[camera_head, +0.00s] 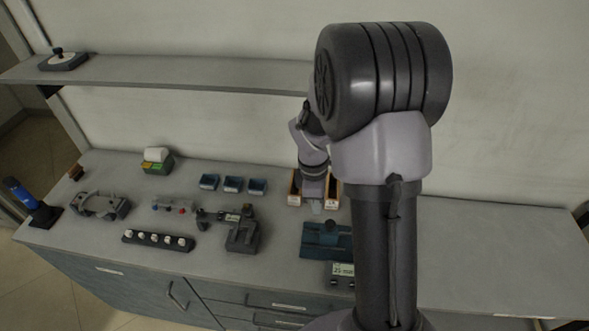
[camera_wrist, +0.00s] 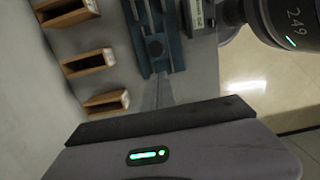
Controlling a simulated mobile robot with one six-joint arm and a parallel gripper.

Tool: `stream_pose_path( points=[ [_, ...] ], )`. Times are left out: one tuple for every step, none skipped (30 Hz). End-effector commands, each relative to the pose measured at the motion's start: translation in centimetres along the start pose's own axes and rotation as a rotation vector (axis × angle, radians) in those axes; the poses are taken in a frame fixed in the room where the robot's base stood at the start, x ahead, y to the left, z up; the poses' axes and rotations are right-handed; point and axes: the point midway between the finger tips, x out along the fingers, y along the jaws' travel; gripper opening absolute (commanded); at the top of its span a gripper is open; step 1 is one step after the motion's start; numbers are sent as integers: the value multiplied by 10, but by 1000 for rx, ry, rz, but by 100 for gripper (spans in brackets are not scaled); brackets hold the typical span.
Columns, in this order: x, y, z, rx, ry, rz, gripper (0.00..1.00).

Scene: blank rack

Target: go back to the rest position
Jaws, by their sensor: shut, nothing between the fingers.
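My gripper (camera_head: 316,203) hangs at the end of my bent arm, over the back of the bench, in front of the wooden bins. My arm hides part of the bins and of the bench to the right. In the wrist view the dark gripper body fills the bottom, and the narrow grey fingers (camera_wrist: 158,92) are shut with nothing between them. No bin or tool is touching the gripper as far as I can see.
Wooden bins (camera_wrist: 88,62) and a blue fixture (camera_head: 325,240) lie near the gripper. Blue bins (camera_head: 232,184), a black holder with several white pieces (camera_head: 158,241) and a grey measuring device (camera_head: 243,235) stand left. A shelf (camera_head: 180,73) runs above. The bench's right side is clear.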

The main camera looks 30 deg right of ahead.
Motion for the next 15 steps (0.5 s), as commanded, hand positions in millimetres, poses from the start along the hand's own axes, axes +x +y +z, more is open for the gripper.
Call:
stream_pose_path(
  points=[
    [-1,0,0,5,1,2,0],
    [-3,-1,-2,19,6,8,0],
    [-9,-5,-6,59,17,23,0],
    [-17,-10,-10,108,34,41,0],
    [-26,-17,-15,174,57,61,0],
    [-40,-32,-23,286,99,88,0],
    [-51,-46,-29,379,139,106,0],
    [-61,-63,-34,478,185,118,0],
    [-71,-87,-40,610,251,125,0],
    [-77,-105,-43,707,302,122,0],
    [-82,-123,-46,797,353,115,0],
    [-85,-147,-48,907,419,96,0],
    [-86,-163,-50,983,465,77,0],
    [-86,-177,-51,1051,507,55,0],
    [-85,-194,-51,1129,556,25,0]
  ],
)
